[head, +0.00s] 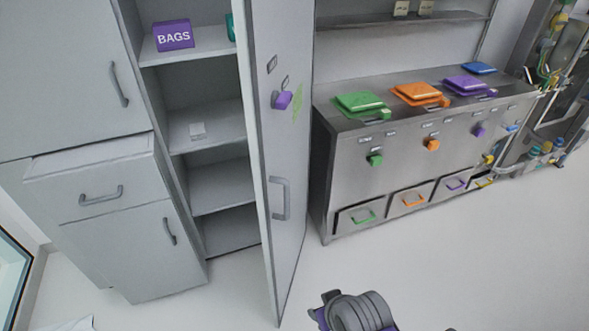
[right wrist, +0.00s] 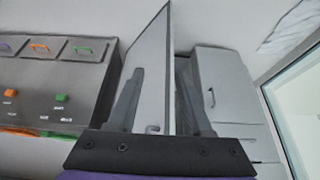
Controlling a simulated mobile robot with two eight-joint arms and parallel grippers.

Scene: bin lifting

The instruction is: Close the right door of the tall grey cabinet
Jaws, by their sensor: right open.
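The tall grey cabinet (head: 172,110) stands left of the middle in the head view, with its shelves exposed. Its right door (head: 283,150) stands open, swung out toward me, with a grey bar handle (head: 280,198) on the face turned right. In the right wrist view, which is upside down, the door (right wrist: 150,70) shows edge-on beyond my right gripper (right wrist: 160,70). The two dark fingers are spread apart with nothing seen held between them. Whether they touch the door cannot be told. My left gripper is in neither view.
A steel counter (head: 375,165) with coloured lids stands right of the door. A drawer unit (head: 95,185) juts out at left. The floor (head: 440,245) at right is clear.

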